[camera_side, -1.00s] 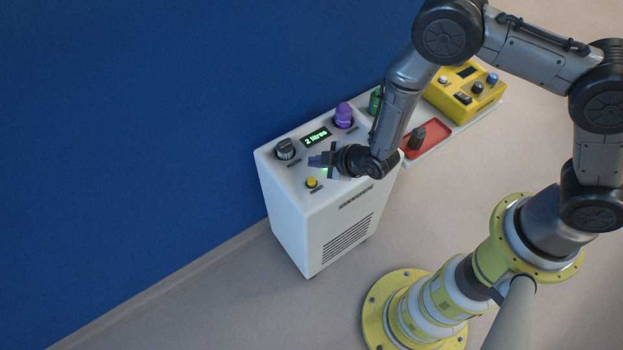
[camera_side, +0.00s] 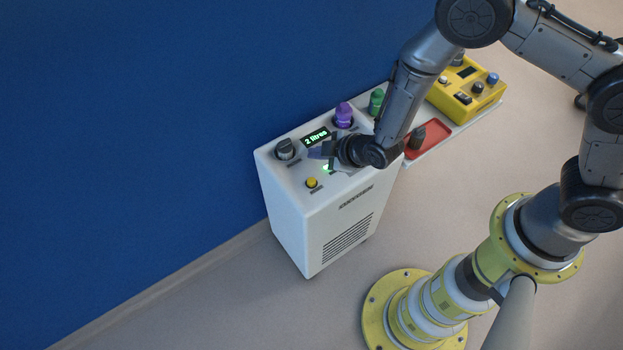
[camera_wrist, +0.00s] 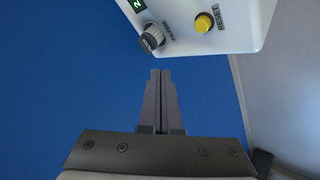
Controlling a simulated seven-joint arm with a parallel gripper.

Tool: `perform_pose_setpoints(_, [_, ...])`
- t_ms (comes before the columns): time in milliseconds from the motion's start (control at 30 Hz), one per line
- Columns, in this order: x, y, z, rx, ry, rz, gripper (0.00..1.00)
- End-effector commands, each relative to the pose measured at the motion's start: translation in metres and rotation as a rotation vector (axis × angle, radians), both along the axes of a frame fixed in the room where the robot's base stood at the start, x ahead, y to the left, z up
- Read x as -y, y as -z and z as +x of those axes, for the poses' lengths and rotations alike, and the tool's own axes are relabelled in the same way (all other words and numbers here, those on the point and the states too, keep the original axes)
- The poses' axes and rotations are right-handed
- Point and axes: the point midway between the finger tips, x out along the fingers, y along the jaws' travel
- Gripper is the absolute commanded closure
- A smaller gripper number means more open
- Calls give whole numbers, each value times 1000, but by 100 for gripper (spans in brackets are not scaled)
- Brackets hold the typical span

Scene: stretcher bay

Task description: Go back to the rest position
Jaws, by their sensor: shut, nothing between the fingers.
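My gripper (camera_side: 322,151) is over the top of the white oxygen machine (camera_side: 335,215) in the side view, close to its display, which reads "2 litres" (camera_side: 315,137). In the wrist view my gripper (camera_wrist: 160,75) has its two fingers together, with nothing between them. The fingers point toward the machine's edge, with a dark grey knob (camera_wrist: 152,37) and a yellow reset button (camera_wrist: 203,24) beyond the tips. A green light (camera_side: 326,168) glows on the panel beside my gripper. Whether the fingers touch the panel cannot be told from the side view.
A purple-capped piece (camera_side: 343,114) stands on the machine's top. A blue wall (camera_side: 130,120) stands behind; floor in front is clear.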

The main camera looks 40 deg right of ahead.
Motion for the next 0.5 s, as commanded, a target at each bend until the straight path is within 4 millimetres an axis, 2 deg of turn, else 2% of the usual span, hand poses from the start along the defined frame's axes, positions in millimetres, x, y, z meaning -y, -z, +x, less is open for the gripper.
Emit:
perform_pose_setpoints(233, [0, -22, 1, 2, 2, 1, 100])
perform_pose_setpoints(500, [0, -27, 0, 1, 1, 0, 100])
